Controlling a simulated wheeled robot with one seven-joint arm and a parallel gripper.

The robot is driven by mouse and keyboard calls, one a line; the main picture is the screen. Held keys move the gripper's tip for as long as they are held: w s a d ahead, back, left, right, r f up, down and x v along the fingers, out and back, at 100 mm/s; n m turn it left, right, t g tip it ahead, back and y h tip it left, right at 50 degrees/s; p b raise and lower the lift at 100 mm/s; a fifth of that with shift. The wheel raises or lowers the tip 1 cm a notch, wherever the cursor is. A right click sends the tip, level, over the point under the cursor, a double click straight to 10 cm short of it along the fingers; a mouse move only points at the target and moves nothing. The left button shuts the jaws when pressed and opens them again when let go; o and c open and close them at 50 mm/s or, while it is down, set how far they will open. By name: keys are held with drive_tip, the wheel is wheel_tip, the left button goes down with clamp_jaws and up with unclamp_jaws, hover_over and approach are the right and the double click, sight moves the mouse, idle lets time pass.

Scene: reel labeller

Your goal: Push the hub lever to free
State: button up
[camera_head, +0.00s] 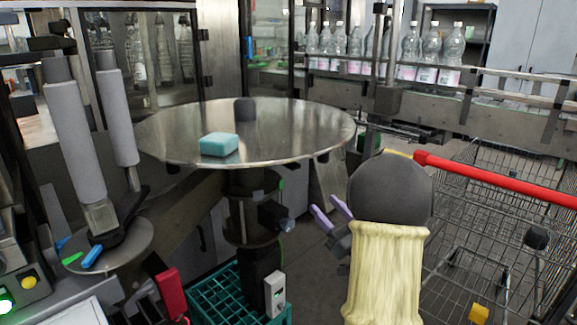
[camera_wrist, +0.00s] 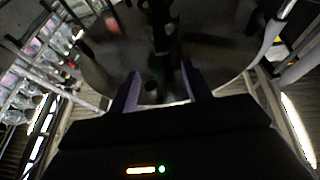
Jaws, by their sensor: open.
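The labeller's small grey reel plate (camera_head: 135,243) is at the lower left of the head view. On it are a black arm-like part (camera_head: 122,218), a blue tab (camera_head: 92,257) and a green tab (camera_head: 71,259). I cannot tell for certain which of these is the hub lever. My gripper (camera_head: 324,203) is open and empty, with purple fingers, right of and well apart from the plate. In the wrist view my gripper (camera_wrist: 161,70) shows both fingers apart, with a dark round surface beyond; no lever is clear there.
A green crate (camera_head: 205,300) stands below. A shopping cart (camera_head: 480,230) with a red handle (camera_head: 500,182) is at right. Bottles (camera_head: 430,50) line the back conveyor.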

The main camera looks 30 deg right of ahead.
sight(289, 165)
drive_tip(key=p+x, duration=0.1)
drive_tip(key=x, duration=1.5)
drive_tip(key=shift+a, duration=0.1)
clamp_jaws()
